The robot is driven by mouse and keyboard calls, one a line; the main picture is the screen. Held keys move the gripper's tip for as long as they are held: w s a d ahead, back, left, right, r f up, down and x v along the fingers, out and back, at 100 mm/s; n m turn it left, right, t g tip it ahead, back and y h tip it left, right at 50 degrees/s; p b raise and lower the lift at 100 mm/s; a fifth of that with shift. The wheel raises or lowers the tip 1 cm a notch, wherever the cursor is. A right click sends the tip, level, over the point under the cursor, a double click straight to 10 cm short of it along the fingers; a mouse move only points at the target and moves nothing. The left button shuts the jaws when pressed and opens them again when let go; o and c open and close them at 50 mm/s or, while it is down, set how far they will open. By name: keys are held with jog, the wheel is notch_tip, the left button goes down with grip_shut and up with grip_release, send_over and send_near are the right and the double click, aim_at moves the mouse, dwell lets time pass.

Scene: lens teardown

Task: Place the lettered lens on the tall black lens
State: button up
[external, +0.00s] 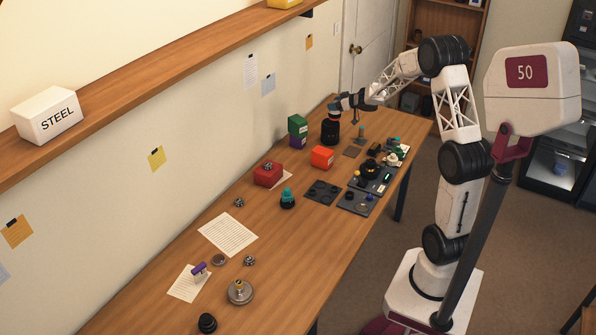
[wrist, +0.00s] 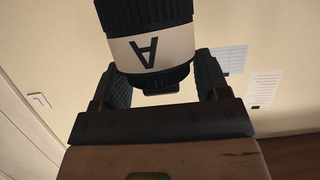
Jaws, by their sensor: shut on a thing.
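The lettered lens is black with a white band marked "A"; in the wrist view the lens (wrist: 150,48) sits between the two fingers of my gripper (wrist: 162,76). My gripper is shut on it. In the external view my gripper (external: 345,101) is at the far part of the table, directly over the tall black lens (external: 330,132), which stands upright. The lettered lens (external: 334,112) is small there, partly hidden by the fingers, just above the tall black lens. I cannot tell whether the two touch. The tall black lens does not show clearly in the wrist view.
Green and purple boxes (external: 298,130) stand left of the tall black lens, and an orange box (external: 322,157) is in front. A thin stand (external: 361,133) is close on its right. Dark trays (external: 322,193) with small parts lie nearer. The wall is close behind.

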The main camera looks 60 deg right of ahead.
jog(key=shift+w+d+f, duration=0.1)
jog(key=shift+w+d, duration=0.4)
jog(key=shift+w, duration=0.25)
jog(key=shift+w+d, duration=0.5)
jog(key=shift+w, duration=0.25)
jog(key=shift+f, duration=1.8)
jog(key=shift+f, duration=0.4)
jog(key=shift+s+f, duration=0.1)
jog(key=shift+f, duration=0.35)
jog(key=shift+c, duration=0.5)
jog(key=o, duration=1.1)
jog(key=shift+f, duration=0.1)
jog(key=shift+o, duration=1.4)
jog(key=shift+r, duration=0.2)
